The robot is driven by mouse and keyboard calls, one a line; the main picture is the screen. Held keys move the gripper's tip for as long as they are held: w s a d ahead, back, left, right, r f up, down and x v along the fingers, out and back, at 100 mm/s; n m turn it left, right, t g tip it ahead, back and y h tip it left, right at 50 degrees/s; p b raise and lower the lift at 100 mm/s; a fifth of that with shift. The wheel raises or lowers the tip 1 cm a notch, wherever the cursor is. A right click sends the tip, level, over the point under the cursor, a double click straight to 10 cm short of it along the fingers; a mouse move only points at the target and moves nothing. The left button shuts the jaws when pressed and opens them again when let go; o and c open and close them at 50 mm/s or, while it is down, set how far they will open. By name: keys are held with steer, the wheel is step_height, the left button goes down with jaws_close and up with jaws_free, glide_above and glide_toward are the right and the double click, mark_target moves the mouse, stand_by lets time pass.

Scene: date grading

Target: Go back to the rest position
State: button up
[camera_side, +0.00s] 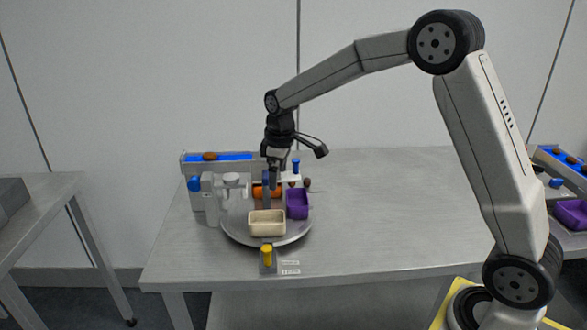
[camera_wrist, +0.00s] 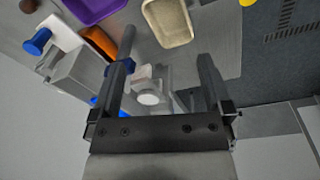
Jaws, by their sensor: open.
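My gripper (camera_side: 271,183) points down over the back part of a round grey turntable (camera_side: 235,232) on the metal table. In the wrist view the two fingers of my gripper (camera_wrist: 166,48) stand well apart, and I see nothing held between them. A cream tray (camera_side: 267,223), a purple tray (camera_side: 297,204) and an orange tray (camera_side: 262,193) sit on the turntable. My gripper is close to the orange tray and partly hides it. Whether it touches anything there I cannot tell.
A blue belt (camera_side: 235,156) at the back left carries a brown date (camera_side: 209,156). A grey fixture (camera_side: 211,197) stands left of the turntable. A yellow-topped post (camera_side: 267,255) stands at the front, a blue-topped post (camera_side: 296,165) behind. The table's right half is clear.

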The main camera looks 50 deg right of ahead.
steer(key=s+a+f+m, duration=0.2)
steer(key=s+f, duration=0.1)
steer(key=s, duration=0.8)
steer(key=s+a+f+m+t, duration=0.1)
steer(key=s+a+f+m, duration=0.1)
steer(key=s, duration=0.9)
steer(key=shift+f+m+t, duration=0.3)
steer(key=shift+f+m, duration=0.4)
steer(key=shift+w, duration=0.1)
steer(key=shift+c, duration=0.2)
